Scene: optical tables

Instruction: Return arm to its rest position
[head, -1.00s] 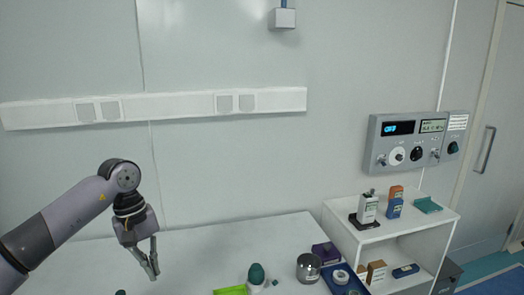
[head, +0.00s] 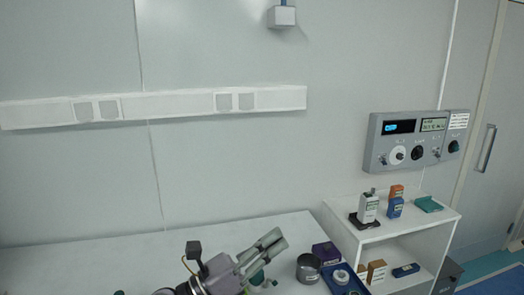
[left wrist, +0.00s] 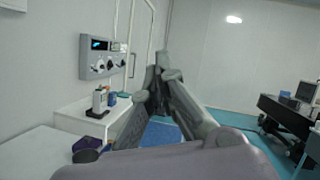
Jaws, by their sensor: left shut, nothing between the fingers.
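My left gripper (head: 277,240) is low in the middle of the head view, above the white table (head: 120,252). It points up and to the right, with its fingers shut and empty. In the left wrist view its fingers (left wrist: 160,68) come together at the tips, pointing away from the camera over the room. A dark green rounded object (head: 258,278) on the table is partly hidden behind the gripper. My right gripper is in neither view.
A white shelf unit (head: 385,232) with small bottles and boxes is farther right. A control panel (head: 417,140) hangs on the wall. The table's left part looks mostly clear.

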